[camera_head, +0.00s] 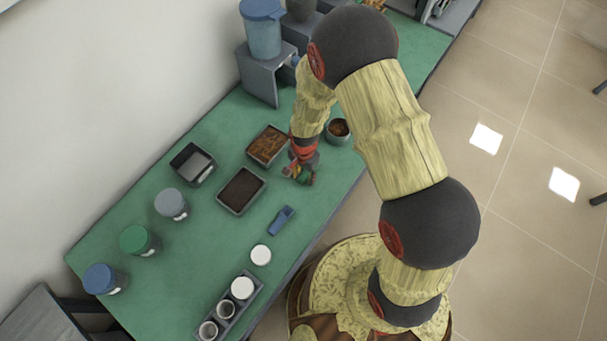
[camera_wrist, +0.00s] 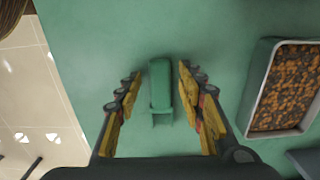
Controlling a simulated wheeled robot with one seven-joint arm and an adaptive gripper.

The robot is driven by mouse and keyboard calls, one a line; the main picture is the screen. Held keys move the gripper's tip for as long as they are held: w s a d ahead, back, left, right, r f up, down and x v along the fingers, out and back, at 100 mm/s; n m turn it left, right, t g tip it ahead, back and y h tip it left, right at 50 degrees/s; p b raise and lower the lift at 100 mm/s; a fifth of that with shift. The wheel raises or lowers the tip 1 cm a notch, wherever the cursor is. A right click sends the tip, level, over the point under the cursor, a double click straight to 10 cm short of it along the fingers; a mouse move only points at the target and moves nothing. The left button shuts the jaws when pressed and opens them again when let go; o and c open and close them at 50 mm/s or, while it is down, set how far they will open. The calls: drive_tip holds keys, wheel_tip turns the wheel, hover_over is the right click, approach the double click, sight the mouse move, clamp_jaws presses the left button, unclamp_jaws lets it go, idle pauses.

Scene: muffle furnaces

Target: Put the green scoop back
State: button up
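The green scoop (camera_wrist: 160,88) lies on the green table top in the middle of the wrist view, seen from above. My gripper (camera_wrist: 159,78) is open, with one finger on each side of the scoop and a gap to it on both sides. How high the fingertips are above the table is hard to tell. In the head view my gripper (camera_head: 301,172) is low over the table, and it and my arm mostly hide the scoop there.
A tray of orange-brown granules (camera_head: 267,145) and a tray of dark material (camera_head: 241,190) stand nearby. A round bowl (camera_head: 338,130) is close behind my arm. A blue scoop (camera_head: 281,219) lies in front. A green-lidded jar (camera_head: 138,240) and a blue-lidded jar (camera_head: 103,279) stand left.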

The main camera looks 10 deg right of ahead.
wheel_tip(320, 180, up, 12)
drive_tip(key=p, duration=0.1)
drive_tip(key=shift+r, duration=0.15)
idle(0.4)
wheel_tip(320, 180, up, 11)
drive_tip(key=n+t, duration=0.1)
drive_tip(key=n, duration=0.1)
hover_over(304, 177)
drive_tip(key=d, duration=0.3)
wheel_tip(304, 177, up, 11)
drive_tip(key=s+d+n+t, duration=0.2)
drive_tip(key=d, duration=0.1)
drive_tip(key=s+d+r+n+t, duration=0.1)
drive_tip(key=s+d+r+n, duration=0.1)
drive_tip(key=s+r, duration=0.4)
drive_tip(key=s+d+r+n+t, duration=0.1)
drive_tip(key=s+d+r+n, duration=0.2)
drive_tip(key=s+r, duration=0.3)
drive_tip(key=shift+s+d+r+t, duration=0.25)
drive_tip(key=shift+s+r+t, duration=0.05)
drive_tip(key=shift+s, duration=0.4)
